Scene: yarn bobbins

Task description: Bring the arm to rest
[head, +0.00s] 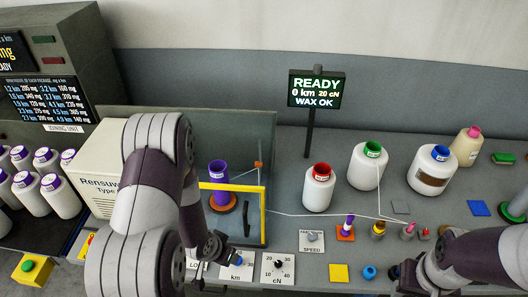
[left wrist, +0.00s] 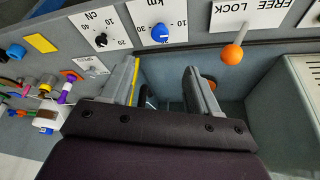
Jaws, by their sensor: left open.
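My left arm comes in from the left in the head view, bent over the front of the machine. Its gripper (head: 226,252) is low beside the km dial panel (head: 237,272), partly hidden by my own arm. In the left wrist view the left gripper (left wrist: 162,78) has two grey fingers apart with nothing between them. The km dial (left wrist: 159,33) and the orange free-lock knob (left wrist: 232,54) lie beyond the fingertips. My right gripper (head: 415,277) is at the lower right, and its fingers are too small and dark to judge.
A clear-walled enclosure with a yellow frame (head: 265,215) holds a purple bobbin (head: 219,172). White bobbins with red (head: 318,190), green (head: 366,165) and blue (head: 432,170) tops stand at right. A display post (head: 310,135) stands behind. Small cones and knobs line the front.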

